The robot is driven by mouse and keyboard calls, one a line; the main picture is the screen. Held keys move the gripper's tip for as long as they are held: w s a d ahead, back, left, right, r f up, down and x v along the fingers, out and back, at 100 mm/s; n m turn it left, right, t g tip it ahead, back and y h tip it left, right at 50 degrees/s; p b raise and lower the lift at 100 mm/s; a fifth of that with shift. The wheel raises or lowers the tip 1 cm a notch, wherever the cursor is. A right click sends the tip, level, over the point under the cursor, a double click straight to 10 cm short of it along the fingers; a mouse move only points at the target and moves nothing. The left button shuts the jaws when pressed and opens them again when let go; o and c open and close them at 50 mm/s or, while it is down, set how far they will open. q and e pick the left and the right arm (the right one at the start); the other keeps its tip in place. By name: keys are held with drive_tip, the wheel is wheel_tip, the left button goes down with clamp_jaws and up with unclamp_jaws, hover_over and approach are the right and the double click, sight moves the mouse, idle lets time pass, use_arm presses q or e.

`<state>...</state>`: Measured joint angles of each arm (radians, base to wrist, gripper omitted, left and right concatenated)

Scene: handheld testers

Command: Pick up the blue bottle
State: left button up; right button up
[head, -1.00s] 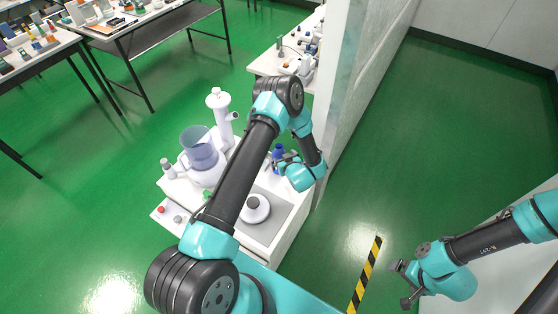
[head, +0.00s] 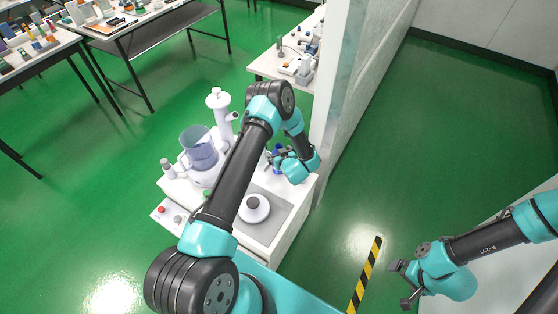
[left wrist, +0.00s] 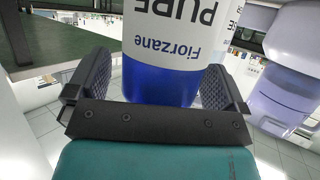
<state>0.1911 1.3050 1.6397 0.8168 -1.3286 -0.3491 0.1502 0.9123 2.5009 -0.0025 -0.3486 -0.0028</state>
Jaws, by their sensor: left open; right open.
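The blue bottle (head: 277,150) stands upright near the back right of the white bench, partly hidden by my left gripper (head: 274,162). In the left wrist view the bottle (left wrist: 158,85) is large, with a white label reading "Fiorzane" and "PURE". The open fingers of my left gripper stand one on each side of its blue part. A narrow gap shows at the left finger; at the right finger I cannot tell whether it touches. My right gripper (head: 399,285) is open and empty, above the floor at the lower right, far from the bottle.
A white device with a clear bluish jug (head: 200,150), a tall white device (head: 219,105) and a small white bottle (head: 168,169) stand left of my left arm. A round white device (head: 255,208) sits at the bench's front. A partition wall (head: 350,100) rises close on the right.

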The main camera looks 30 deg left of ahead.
use_arm(q)
drive_tip(key=c, duration=1.3)
drive_tip(key=shift+c, duration=0.2)
drive_tip(key=shift+r, duration=0.15)
wheel_tip(320, 180, up, 4)
drive_tip(key=shift+f, duration=0.25)
drive_tip(key=s+d+r, duration=0.1)
drive_tip(key=s+d, duration=0.7)
drive_tip(key=s, duration=0.5)
drive_tip(key=shift+s+d, duration=0.2)
drive_tip(key=shift+s, duration=0.15)
drive_tip(key=shift+r, duration=0.1)
